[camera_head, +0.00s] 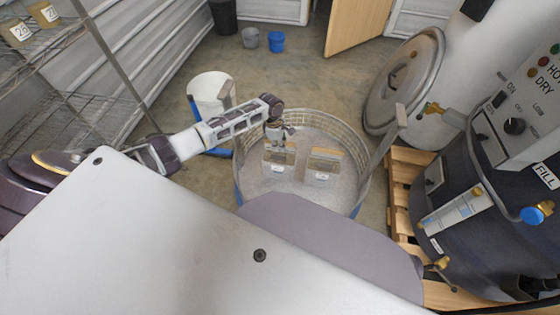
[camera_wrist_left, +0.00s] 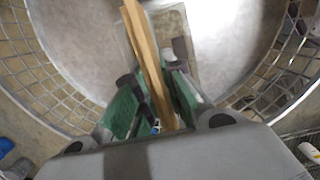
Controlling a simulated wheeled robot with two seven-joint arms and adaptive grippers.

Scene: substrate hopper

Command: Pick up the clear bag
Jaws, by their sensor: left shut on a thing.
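My left gripper (camera_head: 279,137) reaches down into a round wire-sided basket. It is shut on the top of a clear bag (camera_head: 279,157), which has a tan band and a small white label. In the left wrist view my left gripper (camera_wrist_left: 155,107) has its green-padded fingers on either side of a tan strip of the bag (camera_wrist_left: 146,48). I cannot tell whether the bag is clear of the basket floor. A similar labelled bag (camera_head: 324,166) stands just to the right. My right gripper is not in view.
The basket (camera_head: 350,136) has a raised rim around the bags. A wooden pallet (camera_head: 402,190) with a dark control-panel machine (camera_head: 470,215) stands close on the right. A white bucket (camera_head: 210,92) stands behind my left arm. Wire shelving (camera_head: 70,50) is at left.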

